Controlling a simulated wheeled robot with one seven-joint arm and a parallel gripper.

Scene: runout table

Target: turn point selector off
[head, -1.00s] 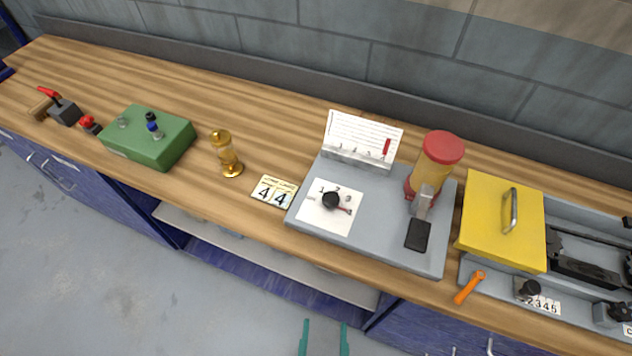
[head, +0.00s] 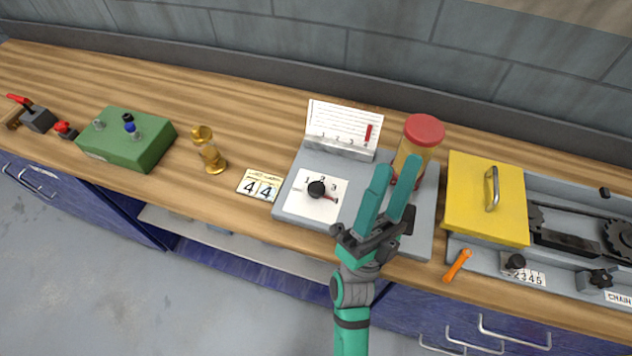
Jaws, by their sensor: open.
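The likely point selector is a black knob (head: 316,189) with a small red-tipped pointer, on a white numbered dial plate (head: 301,203) on the grey panel (head: 325,230). The pointer lies toward the lower right of the knob. Which number it marks is too small to tell. My gripper (head: 396,185) is open and empty, its two teal fingers pointing up over the panel's right part. It is to the right of the knob and apart from it. The fingers partly hide the jar with the red lid and the dark pad below it.
A white card stand (head: 342,126) rises behind the knob, and the red-lidded jar (head: 424,131) stands to its right. A yellow-lidded box (head: 470,205) is further right. Number cards (head: 260,184), a brass hourglass-like piece (head: 208,150) and a green box (head: 125,150) lie left.

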